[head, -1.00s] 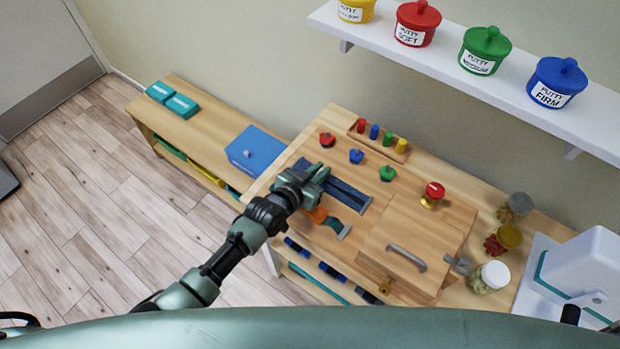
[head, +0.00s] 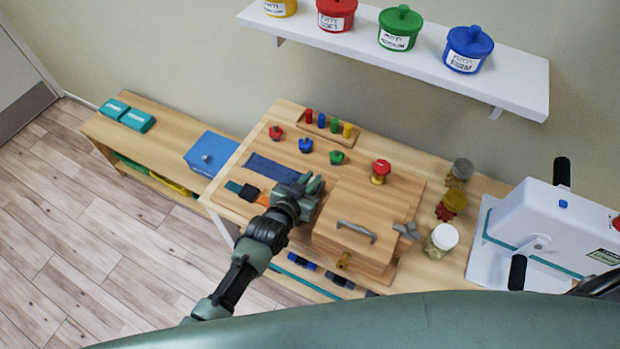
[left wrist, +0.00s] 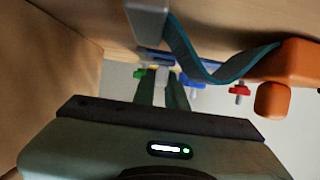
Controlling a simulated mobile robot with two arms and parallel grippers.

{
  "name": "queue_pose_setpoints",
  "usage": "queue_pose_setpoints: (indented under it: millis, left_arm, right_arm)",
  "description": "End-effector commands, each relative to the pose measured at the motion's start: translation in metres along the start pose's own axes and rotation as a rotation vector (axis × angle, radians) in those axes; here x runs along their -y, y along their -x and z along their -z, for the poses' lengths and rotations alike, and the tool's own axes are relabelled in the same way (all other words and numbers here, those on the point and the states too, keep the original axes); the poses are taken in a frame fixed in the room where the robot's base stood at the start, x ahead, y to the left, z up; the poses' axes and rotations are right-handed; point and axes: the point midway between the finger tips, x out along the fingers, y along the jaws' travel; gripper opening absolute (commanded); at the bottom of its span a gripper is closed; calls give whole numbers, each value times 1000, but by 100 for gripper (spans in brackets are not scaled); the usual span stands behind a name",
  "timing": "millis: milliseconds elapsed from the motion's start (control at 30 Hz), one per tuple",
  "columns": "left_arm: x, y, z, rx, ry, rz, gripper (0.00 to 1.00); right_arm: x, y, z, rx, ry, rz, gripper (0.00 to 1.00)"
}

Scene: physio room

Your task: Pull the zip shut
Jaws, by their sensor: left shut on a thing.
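The zip (head: 268,168) is set in a dark blue denim strip on the sloping wooden board. My left gripper (head: 308,187) is at the strip's right end and covers that end in the head view. To the left of it, the denim shows as one band with no clear gap. In the left wrist view my left gripper (left wrist: 161,78) has its fingers close together around a small pale grey piece, which looks like the zip pull. The pull is hidden in the head view. My right gripper is in neither view.
A teal strap with an orange buckle (head: 263,201) lies just in front of the zip. A wooden box door (head: 350,205) with a grey handle stands right of my gripper. Coloured knobs (head: 305,146) and pegs stand behind. Jars (head: 441,240) and a white machine (head: 545,235) are further right.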

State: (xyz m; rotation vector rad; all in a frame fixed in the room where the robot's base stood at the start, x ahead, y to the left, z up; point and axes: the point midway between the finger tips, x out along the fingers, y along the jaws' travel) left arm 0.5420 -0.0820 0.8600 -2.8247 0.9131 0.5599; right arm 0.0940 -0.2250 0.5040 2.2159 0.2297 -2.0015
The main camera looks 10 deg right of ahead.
Motion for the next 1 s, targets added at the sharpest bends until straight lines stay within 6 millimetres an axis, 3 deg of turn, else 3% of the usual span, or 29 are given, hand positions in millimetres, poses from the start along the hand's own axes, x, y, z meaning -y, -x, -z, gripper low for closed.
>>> queue_pose_setpoints:
  millis: [33,100,533,1000]
  left_arm:
    - [-4,0,-1,3,2,-6,16]
    - [-4,0,-1,3,2,-7,35]
    - [-3,7,-2,2,2,-4,35]
    - [-4,71,-2,3,1,-5,35]
  right_arm:
    - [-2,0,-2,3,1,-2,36]
    - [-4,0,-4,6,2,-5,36]
    - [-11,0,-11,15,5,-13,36]
    - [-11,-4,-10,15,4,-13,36]
